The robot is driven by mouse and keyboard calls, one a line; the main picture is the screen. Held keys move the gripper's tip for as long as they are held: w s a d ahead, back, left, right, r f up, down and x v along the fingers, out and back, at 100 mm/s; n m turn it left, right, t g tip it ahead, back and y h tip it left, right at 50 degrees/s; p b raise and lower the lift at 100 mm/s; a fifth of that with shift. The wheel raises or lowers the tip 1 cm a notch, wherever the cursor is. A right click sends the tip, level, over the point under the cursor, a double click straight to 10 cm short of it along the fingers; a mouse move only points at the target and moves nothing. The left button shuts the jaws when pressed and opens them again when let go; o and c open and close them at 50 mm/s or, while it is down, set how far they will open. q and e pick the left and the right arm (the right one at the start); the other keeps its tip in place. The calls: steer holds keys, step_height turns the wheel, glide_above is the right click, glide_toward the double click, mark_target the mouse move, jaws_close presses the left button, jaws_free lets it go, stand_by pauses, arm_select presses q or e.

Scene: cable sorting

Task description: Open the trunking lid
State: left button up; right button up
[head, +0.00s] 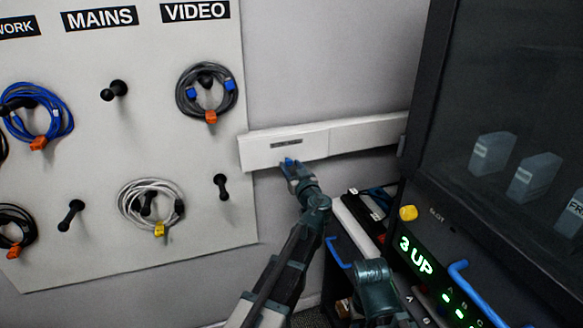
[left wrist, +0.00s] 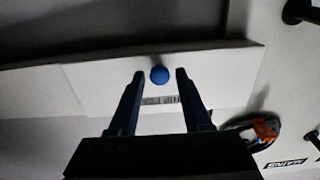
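The white trunking (head: 368,133) runs along the wall between the pegboard and the rack. Its lid (head: 258,153) is the left section, with a dark label on its face, and looks shut. A blue knob (head: 289,162) sits at the lid's lower edge. My left gripper (head: 289,165) is at this knob. In the left wrist view, the lid (left wrist: 220,72) fills the middle and the blue knob (left wrist: 159,74) shows between the tips of my open left gripper (left wrist: 160,78), with a gap on each side.
A pegboard (head: 110,230) with coiled cables on pegs stands at the left. A dark rack (head: 490,60) with a lit "3 UP" panel (head: 415,254) and a blue handle (head: 475,290) stands close at the right. Dark and white gear (head: 358,228) lies below the trunking.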

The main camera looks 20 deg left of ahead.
arm_select(q)
jaws_close()
stand_by(1.2)
